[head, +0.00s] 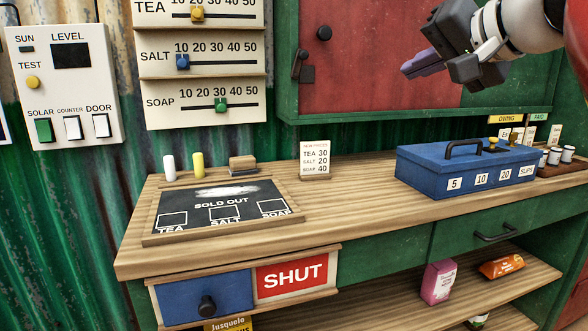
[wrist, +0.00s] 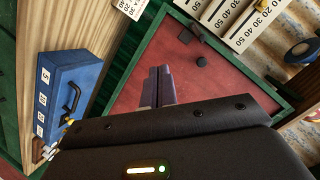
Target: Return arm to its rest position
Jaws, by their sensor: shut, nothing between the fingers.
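My gripper (head: 408,70) is at the upper right of the head view, raised above the counter in front of the red panel. Its purple-grey fingers are together with nothing between them. In the wrist view the fingers (wrist: 159,72) show side by side against the red panel (wrist: 190,80). My white and dark arm reaches in from the top right corner of the head view. The gripper touches nothing that I can see.
Below it, a blue cash box (head: 415,178) stands on the wooden counter (head: 350,200). A sold-out board (head: 190,203), a price card (head: 315,158) and small jars (head: 555,156) also stand there. Price sliders (head: 205,60) and a switch panel (head: 62,90) hang on the left wall.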

